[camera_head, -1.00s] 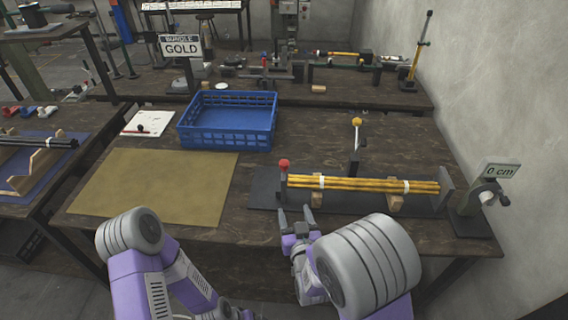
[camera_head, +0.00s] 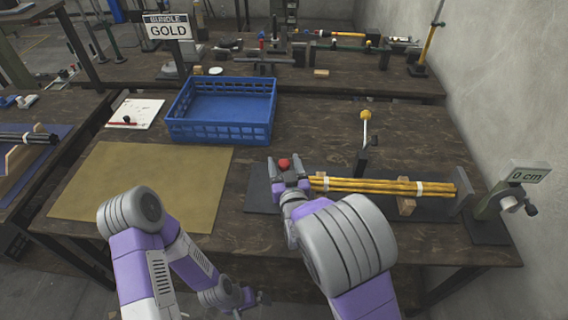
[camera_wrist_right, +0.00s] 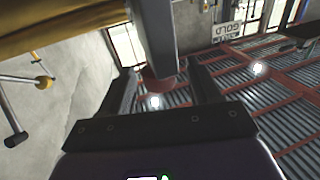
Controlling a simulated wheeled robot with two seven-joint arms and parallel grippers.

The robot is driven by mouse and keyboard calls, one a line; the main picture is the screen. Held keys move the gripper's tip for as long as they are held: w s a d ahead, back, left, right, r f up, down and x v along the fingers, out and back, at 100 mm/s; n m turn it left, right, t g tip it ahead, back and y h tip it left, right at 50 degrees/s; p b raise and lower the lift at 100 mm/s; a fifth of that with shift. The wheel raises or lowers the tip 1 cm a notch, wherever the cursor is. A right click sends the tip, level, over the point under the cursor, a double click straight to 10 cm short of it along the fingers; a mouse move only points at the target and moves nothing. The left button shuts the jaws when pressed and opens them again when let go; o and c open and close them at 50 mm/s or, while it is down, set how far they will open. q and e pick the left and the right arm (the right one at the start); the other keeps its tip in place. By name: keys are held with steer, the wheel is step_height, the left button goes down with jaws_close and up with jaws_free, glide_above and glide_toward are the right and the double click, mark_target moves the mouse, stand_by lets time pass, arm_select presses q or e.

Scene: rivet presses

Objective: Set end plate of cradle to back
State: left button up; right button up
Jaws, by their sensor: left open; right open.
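The cradle (camera_head: 260,199) is a dark base holding a bundle of yellow rods (camera_head: 370,187) on wooden supports. At its left end is the end plate with a red knob (camera_head: 284,163). My right gripper (camera_head: 287,165) is open, with its fingers on either side of this plate. In the right wrist view, the grey end plate (camera_wrist_right: 156,38) and a red knob (camera_wrist_right: 159,84) show between the open fingers; contact cannot be told. My left gripper (camera_head: 250,297) is open and empty, low in front of the table.
A grey plate (camera_head: 463,191) stands at the rods' right end, beside a "0 cm" display (camera_head: 530,174). A yellow-knobbed lever (camera_head: 366,116) stands behind the rods. A blue crate (camera_head: 222,133) and tan mat (camera_head: 140,185) lie left. The wall bounds the right.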

steer(key=shift+w, duration=0.3)
jaws_close()
steer(key=a, duration=0.9)
steer(key=shift+w+b, duration=0.3)
steer(key=shift+b, duration=0.1)
steer(key=shift+a, duration=0.15)
steer(key=shift+c, duration=1.5)
jaws_free()
steer(key=o, duration=0.3)
steer(key=shift+a, duration=0.1)
